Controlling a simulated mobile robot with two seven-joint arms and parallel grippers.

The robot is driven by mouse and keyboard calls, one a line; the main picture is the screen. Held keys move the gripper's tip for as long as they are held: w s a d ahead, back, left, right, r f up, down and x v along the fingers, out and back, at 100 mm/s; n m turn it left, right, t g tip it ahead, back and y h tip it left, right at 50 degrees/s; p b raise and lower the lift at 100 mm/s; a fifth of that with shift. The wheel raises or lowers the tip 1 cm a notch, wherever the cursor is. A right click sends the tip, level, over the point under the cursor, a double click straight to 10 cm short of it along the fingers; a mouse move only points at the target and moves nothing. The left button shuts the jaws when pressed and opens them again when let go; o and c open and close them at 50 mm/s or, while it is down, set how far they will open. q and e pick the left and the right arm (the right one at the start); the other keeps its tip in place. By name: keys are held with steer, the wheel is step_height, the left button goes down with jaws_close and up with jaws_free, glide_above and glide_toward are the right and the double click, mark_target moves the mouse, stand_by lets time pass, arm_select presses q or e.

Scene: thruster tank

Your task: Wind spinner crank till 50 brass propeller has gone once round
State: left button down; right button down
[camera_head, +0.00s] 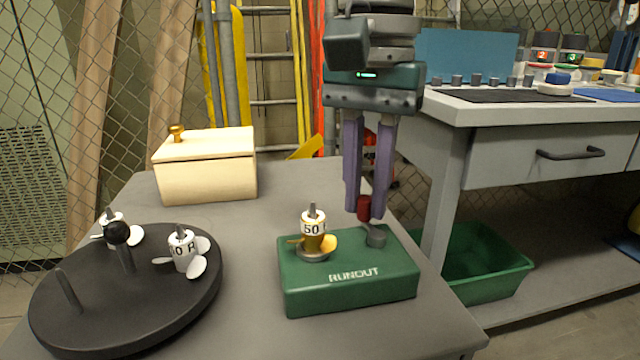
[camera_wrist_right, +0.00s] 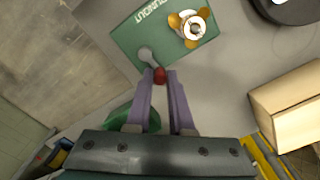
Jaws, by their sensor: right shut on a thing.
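The green spinner box (camera_head: 350,283), lettered RUNOUT, sits near the table's right front. The brass propeller marked 50 (camera_head: 313,234) stands upright on its left part; it also shows in the right wrist view (camera_wrist_right: 191,27). The crank (camera_head: 376,236) is a grey arm at the box's back right with a red knob (camera_head: 364,207). My right gripper (camera_head: 365,212) reaches down from above, its purple fingers shut on the red knob. In the right wrist view the knob (camera_wrist_right: 160,75) sits between the fingertips (camera_wrist_right: 160,80). My left gripper is out of view.
A round black stand (camera_head: 130,315) at front left holds white propellers (camera_head: 182,250) and bare pegs. A cream lidded box (camera_head: 206,170) with a brass knob stands behind. A workbench (camera_head: 540,110) and a green bin (camera_head: 480,262) are right of the table.

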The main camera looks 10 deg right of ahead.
steer(key=c, duration=0.8)
jaws_free()
step_height(320, 180, up, 10)
steer(key=p, duration=0.2)
